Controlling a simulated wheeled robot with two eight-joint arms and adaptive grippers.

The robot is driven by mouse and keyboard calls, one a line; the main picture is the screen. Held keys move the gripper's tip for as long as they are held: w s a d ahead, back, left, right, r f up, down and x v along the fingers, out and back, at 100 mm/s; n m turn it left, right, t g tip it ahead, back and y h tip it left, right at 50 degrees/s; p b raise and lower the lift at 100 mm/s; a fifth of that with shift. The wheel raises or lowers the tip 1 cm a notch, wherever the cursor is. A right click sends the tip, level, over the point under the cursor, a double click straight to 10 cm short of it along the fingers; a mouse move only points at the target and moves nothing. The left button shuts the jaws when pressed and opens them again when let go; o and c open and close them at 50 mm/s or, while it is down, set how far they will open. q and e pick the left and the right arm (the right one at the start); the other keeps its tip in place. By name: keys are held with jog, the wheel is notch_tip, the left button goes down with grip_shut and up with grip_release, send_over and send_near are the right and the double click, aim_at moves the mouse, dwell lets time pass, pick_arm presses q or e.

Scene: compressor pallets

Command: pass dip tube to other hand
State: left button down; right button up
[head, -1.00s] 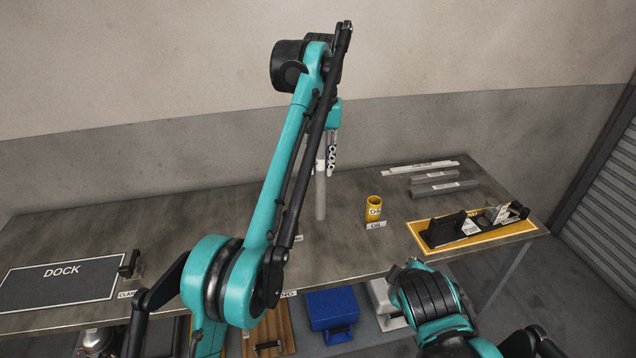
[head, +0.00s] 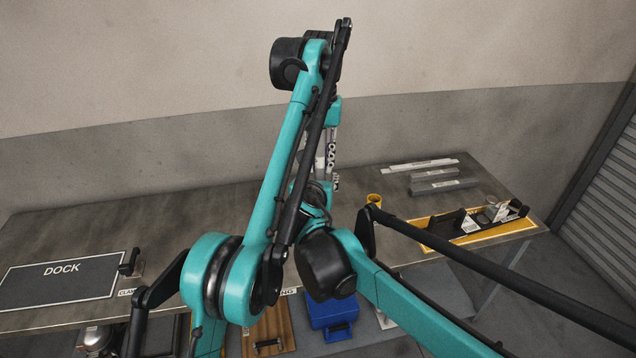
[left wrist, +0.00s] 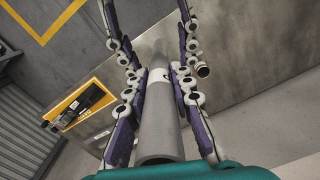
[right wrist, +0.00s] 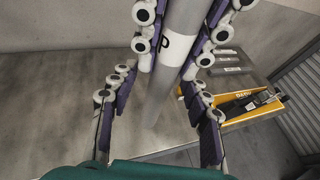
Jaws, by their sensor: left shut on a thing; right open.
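The dip tube is a grey pipe with a white lettered band. My left gripper (left wrist: 155,88) is shut on it, and its near end fills the lower middle of the left wrist view (left wrist: 158,130). The right wrist view shows the dip tube (right wrist: 168,90) hanging nearly upright, with the left fingers on its upper part. My right gripper (right wrist: 157,85) is open, its fingers on either side of the tube below the left fingers. In the head view, my right arm hides the tube's lower part and most of the right gripper.
A yellow cup (head: 374,200) stands on the grey table (head: 190,215), partly hidden by my right arm. Grey bars (head: 440,182) lie at the back right. A black fixture sits on a yellow-edged mat (head: 520,226). A dark DOCK plate (head: 62,285) lies at the left.

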aim_at(321, 174)
jog(key=shift+x, duration=2.3)
grip_shut()
pick_arm(q)
jog(key=c, duration=1.2)
grip_release()
jog(key=shift+w, duration=0.1)
